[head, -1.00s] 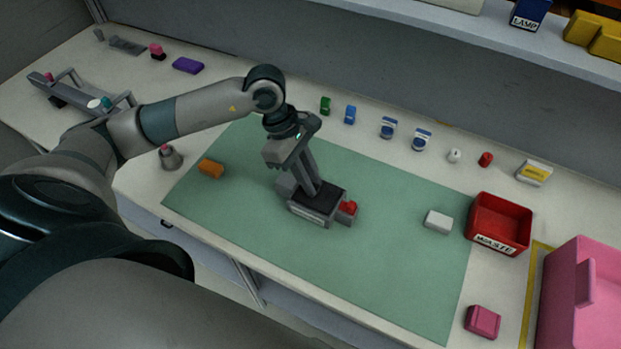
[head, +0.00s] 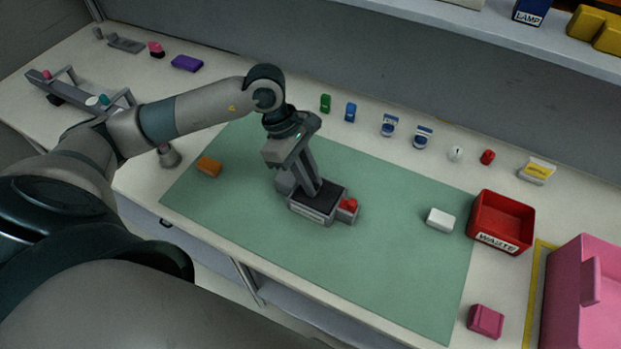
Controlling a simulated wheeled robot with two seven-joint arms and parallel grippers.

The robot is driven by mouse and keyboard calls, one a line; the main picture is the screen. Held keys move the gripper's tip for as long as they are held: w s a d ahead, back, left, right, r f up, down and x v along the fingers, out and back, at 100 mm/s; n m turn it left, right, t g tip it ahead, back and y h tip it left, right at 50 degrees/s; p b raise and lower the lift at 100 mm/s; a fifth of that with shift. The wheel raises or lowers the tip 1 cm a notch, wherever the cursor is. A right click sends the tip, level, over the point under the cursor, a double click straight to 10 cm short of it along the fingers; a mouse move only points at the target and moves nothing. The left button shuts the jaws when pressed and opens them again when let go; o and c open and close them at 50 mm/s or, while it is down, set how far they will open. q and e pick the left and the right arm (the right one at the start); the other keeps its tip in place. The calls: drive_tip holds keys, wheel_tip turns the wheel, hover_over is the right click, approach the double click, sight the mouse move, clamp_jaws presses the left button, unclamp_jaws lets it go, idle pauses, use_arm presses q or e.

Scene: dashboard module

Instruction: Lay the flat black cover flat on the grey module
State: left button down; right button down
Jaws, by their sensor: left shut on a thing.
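The grey module (head: 311,212) sits on the green mat, with a red part (head: 349,205) at its right end. The flat black cover (head: 318,198) is on top of the module and looks level with it. My left gripper (head: 316,190) reaches down from above and is shut on the cover at its back left part. The fingers hide part of the cover, and I cannot tell whether it is fully seated. My right gripper is not in view.
The green mat (head: 400,270) is mostly clear. An orange block (head: 209,167) lies at its left and a white block (head: 440,219) at its right. A red waste bin (head: 503,222) and a pink bin (head: 583,300) stand to the right. Several small parts line the back.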

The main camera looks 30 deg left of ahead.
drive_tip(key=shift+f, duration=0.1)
use_arm(q)
drive_tip(key=c, duration=1.6)
unclamp_jaws()
